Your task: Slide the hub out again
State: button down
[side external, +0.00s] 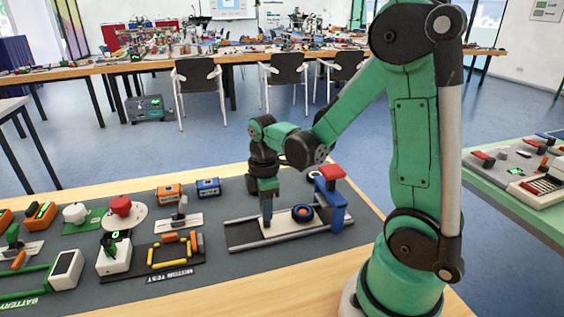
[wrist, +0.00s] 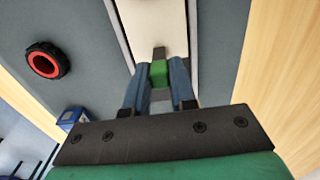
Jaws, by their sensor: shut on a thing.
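My gripper (wrist: 157,88) points down over the left end of a pale slab (wrist: 153,20) that lies between two grey rails. Its two blue fingers are closed on a small green block (wrist: 158,73) with a grey tip. In the side view my gripper (side external: 267,218) stands at the slab's left part, and the fingers hide what they hold. I cannot tell whether the green block is fixed to the slab.
A blue gantry crane with a red top (side external: 332,195) stands over the slab's right end. A black wheel with a red ring (wrist: 45,62) lies on the mat outside the rails. The motor test board (side external: 172,262) and several small devices fill the mat's left.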

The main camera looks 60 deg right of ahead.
jog(key=shift+w+a, duration=2.05)
jog(key=shift+w, duration=0.1)
jog(key=c, duration=0.6)
grip_release()
jog(key=shift+c, duration=0.2)
notch_tip(320, 180, up, 7)
jog(key=shift+s, duration=0.1)
jog(key=s+a+r+m+t, duration=0.2)
jog(key=s+a+m+t, duration=0.2)
jog(key=m+t, duration=0.3)
jog(key=shift+s+a+r+m, duration=0.25)
jog(key=shift+a+m, duration=0.3)
jog(key=shift+m, duration=0.45)
